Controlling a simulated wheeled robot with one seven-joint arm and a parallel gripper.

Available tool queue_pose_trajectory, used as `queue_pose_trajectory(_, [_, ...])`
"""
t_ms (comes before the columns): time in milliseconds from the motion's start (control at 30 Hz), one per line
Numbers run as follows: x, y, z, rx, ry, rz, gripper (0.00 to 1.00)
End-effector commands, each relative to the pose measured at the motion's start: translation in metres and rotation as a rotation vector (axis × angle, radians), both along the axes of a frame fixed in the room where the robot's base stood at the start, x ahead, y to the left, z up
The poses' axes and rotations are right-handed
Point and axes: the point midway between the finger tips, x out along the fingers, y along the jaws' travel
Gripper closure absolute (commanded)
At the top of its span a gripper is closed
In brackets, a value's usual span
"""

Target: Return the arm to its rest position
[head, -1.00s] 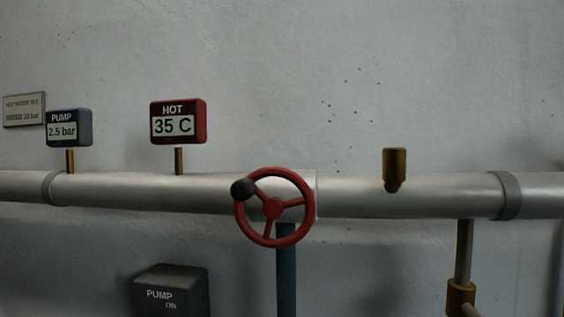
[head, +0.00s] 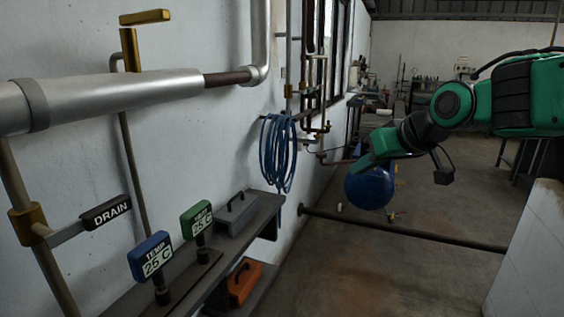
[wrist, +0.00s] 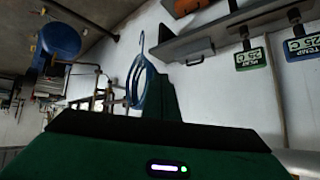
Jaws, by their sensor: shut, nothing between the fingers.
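My green and black arm (head: 435,125) reaches in from the right in the head view. My gripper (head: 364,164) is at its left end, in mid-air in front of the blue round tank (head: 370,187) as seen from the head. It is shut and empty. In the wrist view the green gripper body (wrist: 150,150) fills the lower part, and the fingertips are not clearly seen. No part of the arm appears to touch the wall or the pipes.
A shelf (head: 262,212) along the left wall bears a blue 25 C gauge (head: 151,257) and a green one (head: 197,219). A blue hose coil (head: 277,155) hangs on the wall. A dark pipe (head: 400,230) crosses the floor. A pale block (head: 530,250) stands at right.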

Motion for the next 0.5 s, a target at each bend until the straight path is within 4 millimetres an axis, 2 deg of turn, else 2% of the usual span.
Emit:
queue_pose_trajectory(33, [-0.011,-0.027,-0.016,-0.016,0.05,-0.059,1.0])
queue_pose_trajectory(200, [-0.061,-0.109,-0.072,-0.058,0.243,-0.263,1.0])
queue_pose_trajectory(367, [-0.13,-0.171,-0.119,-0.069,0.44,-0.454,1.0])
queue_pose_trajectory(500, [-0.203,-0.209,-0.156,-0.054,0.621,-0.619,1.0])
